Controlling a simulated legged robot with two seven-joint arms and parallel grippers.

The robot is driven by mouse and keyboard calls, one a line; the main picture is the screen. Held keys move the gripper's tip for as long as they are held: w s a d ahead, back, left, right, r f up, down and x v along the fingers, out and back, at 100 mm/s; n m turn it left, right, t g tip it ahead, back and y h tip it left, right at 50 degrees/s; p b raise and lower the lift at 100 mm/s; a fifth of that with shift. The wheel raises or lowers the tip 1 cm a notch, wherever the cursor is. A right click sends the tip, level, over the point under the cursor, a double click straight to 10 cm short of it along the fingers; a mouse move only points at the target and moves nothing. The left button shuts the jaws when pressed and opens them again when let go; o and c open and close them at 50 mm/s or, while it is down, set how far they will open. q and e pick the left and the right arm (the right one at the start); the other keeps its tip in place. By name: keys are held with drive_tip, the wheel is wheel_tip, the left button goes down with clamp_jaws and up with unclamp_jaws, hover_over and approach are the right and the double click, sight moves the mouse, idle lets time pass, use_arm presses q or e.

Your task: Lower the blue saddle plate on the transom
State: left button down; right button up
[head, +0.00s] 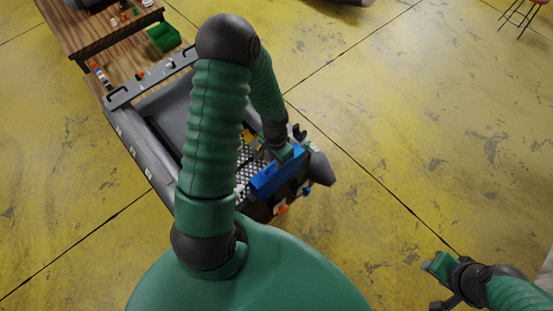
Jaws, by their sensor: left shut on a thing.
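The blue saddle plate (279,174) is at the transom (284,196) of the grey inflatable boat (138,155). My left gripper (284,152) is shut on the plate from above. The plate looks upright along the transom's top edge. Whether it touches the transom or hangs just above it cannot be told from this angle. The fingertips are partly hidden by my own arm and the plate. My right gripper (440,282) is at the lower right, away from the boat, over bare floor. Its jaws are too small and dark to read.
A wooden workbench (88,31) with a green bin (163,38) and small items stands at the upper left. My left arm hides part of the boat. The yellow floor right of the boat is clear.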

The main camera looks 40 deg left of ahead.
use_arm(q)
drive_tip(key=shift+w+a+f+b, duration=0.15)
drive_tip(key=shift+f+b, duration=0.45)
drive_tip(key=shift+f, duration=0.35)
drive_tip(key=shift+f+b, duration=0.45)
drive_tip(key=shift+f, duration=0.1)
drive_tip(key=shift+f+b, duration=1.1)
drive_tip(key=shift+f, duration=0.4)
drive_tip(key=shift+d, duration=0.2)
drive_tip(key=shift+f+b, duration=1.05)
drive_tip(key=shift+f, duration=0.45)
drive_tip(key=c, duration=1.3)
unclamp_jaws()
